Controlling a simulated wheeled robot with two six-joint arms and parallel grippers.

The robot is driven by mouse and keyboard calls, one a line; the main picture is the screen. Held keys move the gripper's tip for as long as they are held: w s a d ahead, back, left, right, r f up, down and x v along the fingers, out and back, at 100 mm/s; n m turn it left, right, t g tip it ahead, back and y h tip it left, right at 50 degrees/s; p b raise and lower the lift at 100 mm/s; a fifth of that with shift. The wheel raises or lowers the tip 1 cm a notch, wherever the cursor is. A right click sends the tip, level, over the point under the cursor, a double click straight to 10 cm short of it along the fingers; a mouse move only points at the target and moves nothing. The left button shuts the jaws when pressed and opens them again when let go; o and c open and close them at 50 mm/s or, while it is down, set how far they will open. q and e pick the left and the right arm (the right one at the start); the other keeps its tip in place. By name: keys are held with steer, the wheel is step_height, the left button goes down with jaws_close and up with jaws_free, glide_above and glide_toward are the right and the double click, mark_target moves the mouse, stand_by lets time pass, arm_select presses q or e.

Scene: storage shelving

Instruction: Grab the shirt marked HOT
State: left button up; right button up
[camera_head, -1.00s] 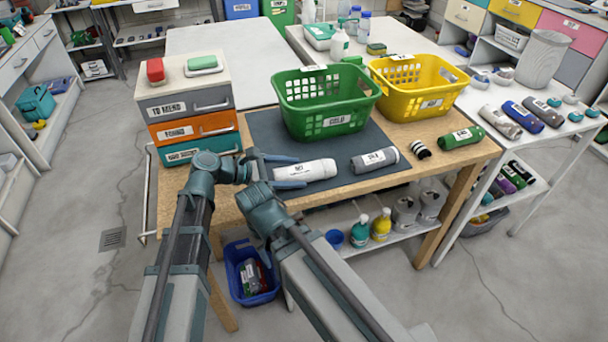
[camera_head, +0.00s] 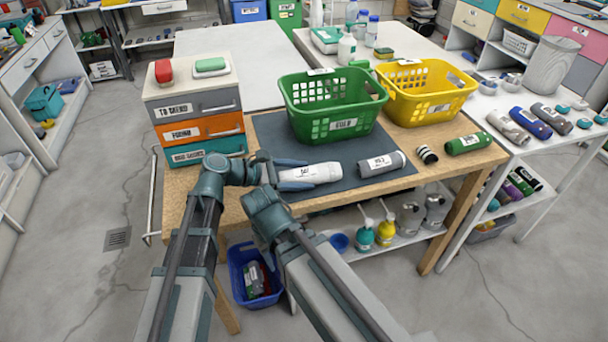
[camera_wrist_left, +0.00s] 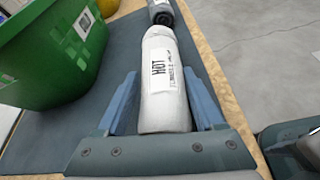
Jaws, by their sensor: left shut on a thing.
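The white rolled shirt (camera_head: 322,172) lies on the dark mat (camera_head: 400,184) near the table's front edge. Its label reads HOT in the left wrist view (camera_wrist_left: 160,70). My left gripper (camera_head: 296,174) is shut on the near end of this shirt, with one blue finger along each side. The fingers also show in the left wrist view (camera_wrist_left: 160,95). The shirt still appears to rest on the mat.
A grey roll (camera_head: 382,164) lies just beyond the shirt's far end. A green basket (camera_head: 343,124) and a yellow basket (camera_head: 424,112) stand behind. A drawer stack (camera_head: 195,104) is at the left. A black-and-white roll (camera_head: 427,154) and a green roll (camera_head: 468,144) lie to the right.

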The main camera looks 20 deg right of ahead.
mark_target(301, 171)
arm_select(q)
step_height(301, 171, up, 10)
steer(key=p, duration=1)
